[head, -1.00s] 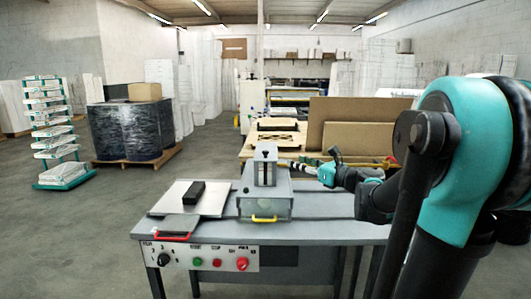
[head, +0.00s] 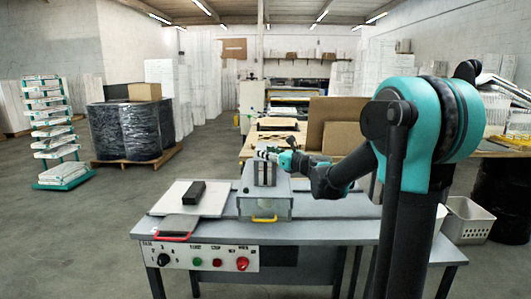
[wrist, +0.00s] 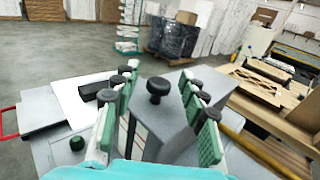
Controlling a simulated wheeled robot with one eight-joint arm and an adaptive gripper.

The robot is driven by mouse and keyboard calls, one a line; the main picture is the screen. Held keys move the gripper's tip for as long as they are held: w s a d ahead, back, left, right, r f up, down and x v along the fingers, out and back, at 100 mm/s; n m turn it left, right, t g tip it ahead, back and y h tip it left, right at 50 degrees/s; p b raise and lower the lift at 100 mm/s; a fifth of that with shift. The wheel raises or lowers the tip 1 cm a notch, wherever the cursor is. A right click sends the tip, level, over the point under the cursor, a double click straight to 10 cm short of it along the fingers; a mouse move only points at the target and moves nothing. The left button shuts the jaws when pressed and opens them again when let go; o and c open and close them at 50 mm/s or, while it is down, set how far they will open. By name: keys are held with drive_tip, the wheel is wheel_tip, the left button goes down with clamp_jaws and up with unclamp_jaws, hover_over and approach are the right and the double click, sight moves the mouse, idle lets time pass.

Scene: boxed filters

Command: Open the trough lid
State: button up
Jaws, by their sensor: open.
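The trough is a grey box (head: 262,206) with a yellow handle (head: 264,219) on the bench. Its grey lid (wrist: 170,122) carries a black round knob (wrist: 157,90) in the wrist view. The lid looks shut. My gripper (head: 268,155) is at the box's upright top part in the head view, coming in from the right. In the wrist view my gripper (wrist: 160,84) is open, with green-padded fingers on either side of the knob. I see no contact with the knob. In the head view the arm hides part of the box's far side.
A pale plate (head: 192,198) with a black block (head: 194,192) and a red handle (head: 173,236) lies left of the trough. A control panel (head: 200,256) with buttons is at the bench front. Cardboard sheets (head: 340,122) stand behind. The bench (head: 340,231) right of the trough is clear.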

drive_tip(key=shift+w+a, duration=0.2)
drive_tip(key=shift+a, duration=0.05)
drive_tip(key=shift+c, duration=0.4)
clamp_jaws()
